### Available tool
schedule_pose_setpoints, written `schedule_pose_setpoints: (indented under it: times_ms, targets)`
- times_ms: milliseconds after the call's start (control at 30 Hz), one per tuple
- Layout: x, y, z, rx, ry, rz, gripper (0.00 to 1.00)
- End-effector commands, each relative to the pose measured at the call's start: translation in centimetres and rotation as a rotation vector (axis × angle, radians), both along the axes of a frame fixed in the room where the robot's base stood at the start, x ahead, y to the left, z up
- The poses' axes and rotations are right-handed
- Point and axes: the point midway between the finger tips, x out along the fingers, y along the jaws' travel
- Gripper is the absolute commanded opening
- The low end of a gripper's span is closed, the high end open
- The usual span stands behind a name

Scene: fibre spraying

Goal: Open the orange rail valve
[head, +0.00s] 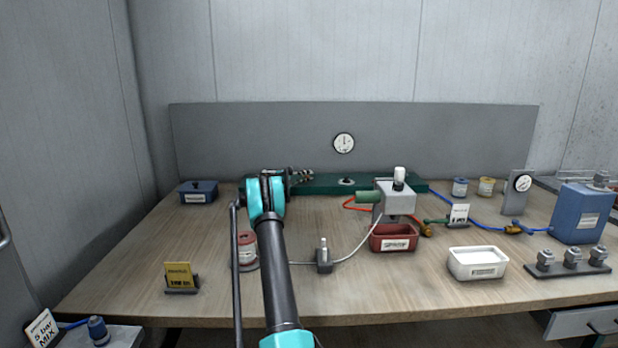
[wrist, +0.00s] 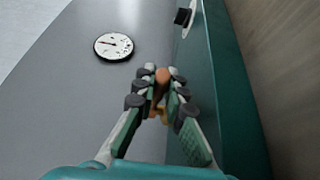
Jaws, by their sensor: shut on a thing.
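My gripper (head: 302,175) is at the back of the bench, over the left part of the green rail (head: 325,187). In the wrist view its two fingers (wrist: 159,86) are closed around the orange rail valve (wrist: 161,76), an orange-brown handle with a yellowish part below it. The fingertips cover the sides of the handle. The valve is hidden behind my gripper in the head view. The green rail also shows at the right of the wrist view (wrist: 228,70). Whether the valve is open or shut cannot be told.
A round gauge (head: 344,143) hangs on the grey back panel (head: 250,135). A grey device with a white top (head: 397,198) stands right of my arm, above a red tray (head: 393,239). A red spool (head: 247,249) is close by my arm. The left front of the bench is mostly clear.

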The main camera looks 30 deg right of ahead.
Motion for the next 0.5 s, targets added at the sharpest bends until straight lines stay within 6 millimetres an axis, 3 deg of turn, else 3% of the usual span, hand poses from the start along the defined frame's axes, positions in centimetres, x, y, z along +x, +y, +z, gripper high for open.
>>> schedule_pose_setpoints:
  times_ms: [500]
  targets:
    - [0.30,0.58,-0.10,0.002,0.000,-0.108,0.00]
